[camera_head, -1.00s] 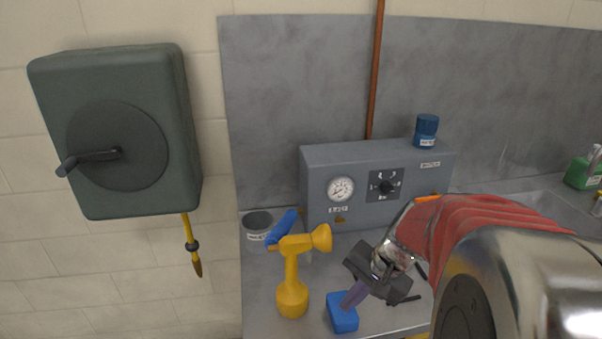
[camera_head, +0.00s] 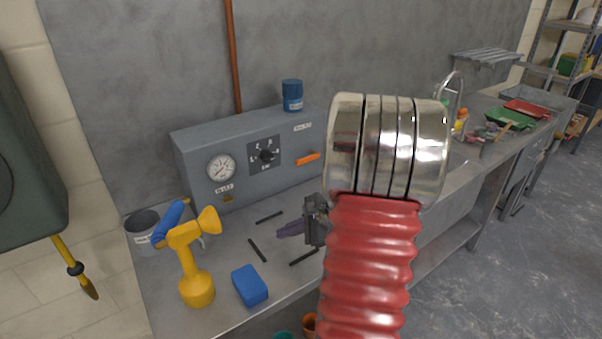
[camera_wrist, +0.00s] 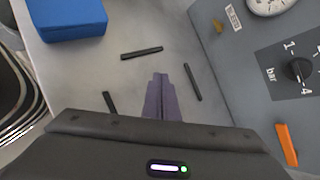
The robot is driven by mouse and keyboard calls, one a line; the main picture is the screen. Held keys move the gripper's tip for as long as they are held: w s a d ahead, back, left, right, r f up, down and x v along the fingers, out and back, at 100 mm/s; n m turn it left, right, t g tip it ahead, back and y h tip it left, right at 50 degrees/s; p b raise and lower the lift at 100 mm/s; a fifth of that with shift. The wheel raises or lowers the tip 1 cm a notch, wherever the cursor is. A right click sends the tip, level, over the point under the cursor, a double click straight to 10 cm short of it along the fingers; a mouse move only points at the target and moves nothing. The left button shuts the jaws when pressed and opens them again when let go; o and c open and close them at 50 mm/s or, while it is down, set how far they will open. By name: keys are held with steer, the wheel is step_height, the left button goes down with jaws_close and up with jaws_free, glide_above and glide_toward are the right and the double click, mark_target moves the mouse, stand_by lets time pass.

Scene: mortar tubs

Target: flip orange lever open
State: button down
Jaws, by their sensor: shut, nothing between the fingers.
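The orange lever (camera_head: 308,159) sits on the front of the grey control box (camera_head: 200,150), right of the dial. In the wrist view the orange lever (camera_wrist: 287,144) shows at the lower right, on the box face. My gripper (camera_head: 280,231) is over the metal bench in front of the box, its purple fingers pointing left, below and left of the lever and apart from it. In the wrist view my gripper (camera_wrist: 159,84) has its fingers together with nothing between them. My red arm sleeve covers the bench to the right of the gripper.
A pressure gauge (camera_head: 221,168) and a black dial (camera_head: 266,155) are on the box. A blue jar (camera_head: 292,95) stands on top. A yellow spray bottle (camera_head: 194,262), a blue block (camera_head: 250,285) and a grey cup (camera_head: 143,229) stand on the bench at left. Several thin black strips lie near the gripper.

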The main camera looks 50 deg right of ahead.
steer(key=d+m+t+h, duration=0.1)
steer(key=d+m, duration=0.1)
steer(key=d, duration=0.1)
steer(key=d+m+h, duration=0.1)
steer(key=d+m, duration=0.1)
steer(key=d, duration=0.2)
steer(key=w+d+f+m+t+h, duration=0.1)
steer(key=d+m, duration=0.1)
steer(key=d, duration=0.1)
steer(key=shift+d+m+t, duration=0.3)
steer(key=shift+m, duration=0.1)
steer(key=d+r+m+h, duration=0.1)
steer(key=d, duration=0.1)
steer(key=w+d+r+m+t+h, duration=0.1)
steer(key=d+m, duration=0.1)
steer(key=d, duration=0.1)
steer(key=w+d+r+m+h, duration=0.1)
steer(key=d+r+m, duration=0.1)
steer(key=shift+d+r+t, duration=0.1)
steer(key=shift+d+t, duration=0.05)
steer(key=shift+t, duration=0.15)
steer(key=shift+d+r+m, duration=0.1)
steer(key=shift+d+m, duration=0.1)
steer(key=shift+m, duration=0.4)
steer(key=shift+w, duration=0.1)
